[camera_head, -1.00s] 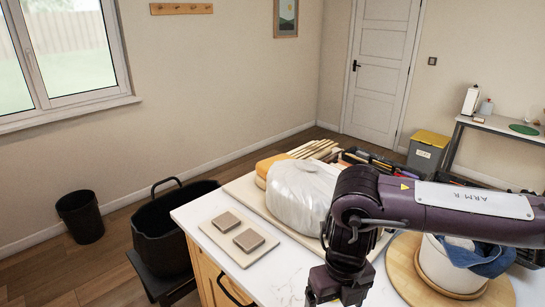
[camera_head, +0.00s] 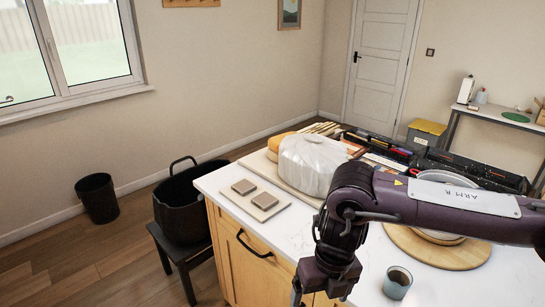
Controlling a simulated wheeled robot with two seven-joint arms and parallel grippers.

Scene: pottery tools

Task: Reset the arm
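My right arm (camera_head: 440,204), labelled ARM R, reaches in from the right over the white-topped counter. Its wrist hangs down at the counter's front edge, and part of the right gripper (camera_head: 318,293) shows at the bottom of the picture. Its fingertips are cut off or hidden, so I cannot tell whether it is open or shut. My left arm and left gripper are not in view.
A plastic-wrapped lump (camera_head: 308,163) stands on a board behind my wrist. Two small blocks lie on a pale tile (camera_head: 265,204). A grey cup (camera_head: 397,282) stands near the front; a round wooden board (camera_head: 466,256) lies behind it. A black bucket (camera_head: 183,207) is left of the counter.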

